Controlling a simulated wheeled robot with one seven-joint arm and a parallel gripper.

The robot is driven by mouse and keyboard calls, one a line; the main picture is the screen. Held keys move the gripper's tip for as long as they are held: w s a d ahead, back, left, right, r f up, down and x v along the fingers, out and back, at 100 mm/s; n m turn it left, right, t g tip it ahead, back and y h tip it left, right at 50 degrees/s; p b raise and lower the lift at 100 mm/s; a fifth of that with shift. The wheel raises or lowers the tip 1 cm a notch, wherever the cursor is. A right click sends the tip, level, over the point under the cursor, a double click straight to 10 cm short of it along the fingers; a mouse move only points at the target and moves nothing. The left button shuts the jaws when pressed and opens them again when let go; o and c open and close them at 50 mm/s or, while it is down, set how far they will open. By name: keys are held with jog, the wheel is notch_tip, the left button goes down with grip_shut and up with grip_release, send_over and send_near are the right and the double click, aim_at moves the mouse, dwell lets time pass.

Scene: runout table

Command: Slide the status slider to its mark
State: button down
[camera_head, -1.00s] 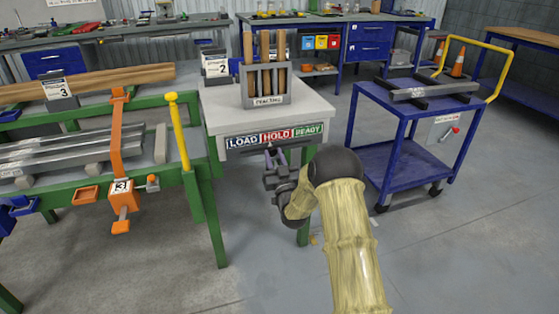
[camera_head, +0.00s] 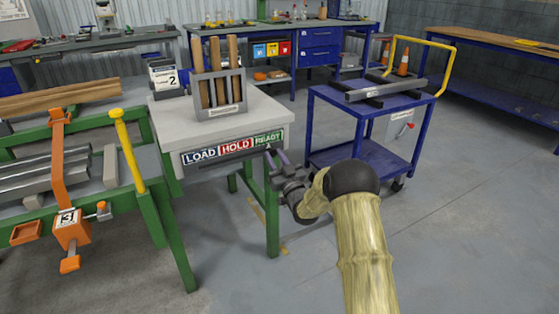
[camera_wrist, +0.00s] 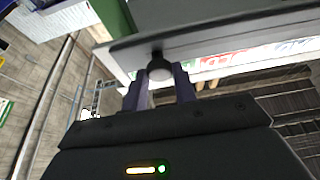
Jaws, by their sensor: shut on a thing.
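The status strip (camera_head: 233,147) with LOAD, HOLD and READY panels runs along the front edge of the pale-topped green table (camera_head: 165,112). A dark slot or rail runs under the panels. My gripper (camera_head: 276,158) is at the right end of the strip, just below READY. In the wrist view, my gripper (camera_wrist: 160,90) has its two purple fingers on either side of the dark round slider knob (camera_wrist: 159,68), shut on it. The knob sits against the dark rail (camera_wrist: 215,37). The fingers hide the knob in the head view. A small pale pointer shows under READY.
A rack with wooden handles (camera_head: 218,92) stands on the table. A green stand with an orange clamp (camera_head: 60,180) and a yellow post (camera_head: 128,150) is to the left. A blue cart (camera_head: 375,130) stands to the right. The floor in front is open.

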jog(key=shift+d+f, duration=0.1)
jog(key=shift+d, duration=0.2)
jog(key=c, duration=1.1)
grip_release()
jog(key=shift+w, duration=0.1)
jog(key=shift+a, duration=0.1)
jog(key=p+v, duration=0.2)
jog(key=v, duration=1.5)
jog(key=shift+s+f, duration=0.1)
jog(key=shift+s, duration=0.1)
